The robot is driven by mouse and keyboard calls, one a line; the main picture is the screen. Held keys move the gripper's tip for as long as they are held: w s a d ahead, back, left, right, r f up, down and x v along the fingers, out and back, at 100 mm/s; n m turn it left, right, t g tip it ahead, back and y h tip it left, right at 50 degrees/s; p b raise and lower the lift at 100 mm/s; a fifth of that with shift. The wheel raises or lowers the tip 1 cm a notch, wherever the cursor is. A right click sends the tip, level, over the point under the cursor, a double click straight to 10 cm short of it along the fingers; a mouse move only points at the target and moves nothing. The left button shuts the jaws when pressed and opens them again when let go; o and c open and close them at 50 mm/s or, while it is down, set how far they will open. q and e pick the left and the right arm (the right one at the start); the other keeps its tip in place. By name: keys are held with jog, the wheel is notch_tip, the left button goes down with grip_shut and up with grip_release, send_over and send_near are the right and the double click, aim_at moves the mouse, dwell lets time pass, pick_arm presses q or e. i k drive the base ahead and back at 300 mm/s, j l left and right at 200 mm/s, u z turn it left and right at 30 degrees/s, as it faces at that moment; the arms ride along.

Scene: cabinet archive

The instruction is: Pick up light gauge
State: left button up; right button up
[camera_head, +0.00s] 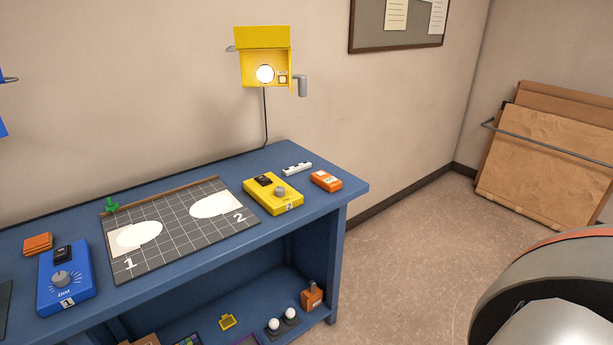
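No object in the camera_head view is clearly readable as the light gauge. A small orange device (326,181) with a white label or display lies on the blue table's right end, and it may be the gauge. Another orange object (312,295) with a stubby top stands on the lower shelf at the right; I cannot tell what it is. Neither of my grippers shows in this view.
The blue table (355,189) also holds a yellow dial box (273,194), a blue dial box (66,277), a white strip (297,168) and a gridded mat (180,250). A yellow lamp box (263,57) hangs above. Floor (410,250) to the right is clear.

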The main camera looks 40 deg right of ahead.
aim_at(331, 183)
jog(key=i+l+u, duration=0.1)
jog(key=l+u, duration=0.25)
jog(key=l, duration=0.6)
jog(key=l+u, duration=0.3)
jog(key=l, duration=1.35)
jog(key=k+l+u, duration=0.1)
jog(key=l, duration=0.55)
jog(key=k+l, duration=0.1)
jog(key=l, duration=0.55)
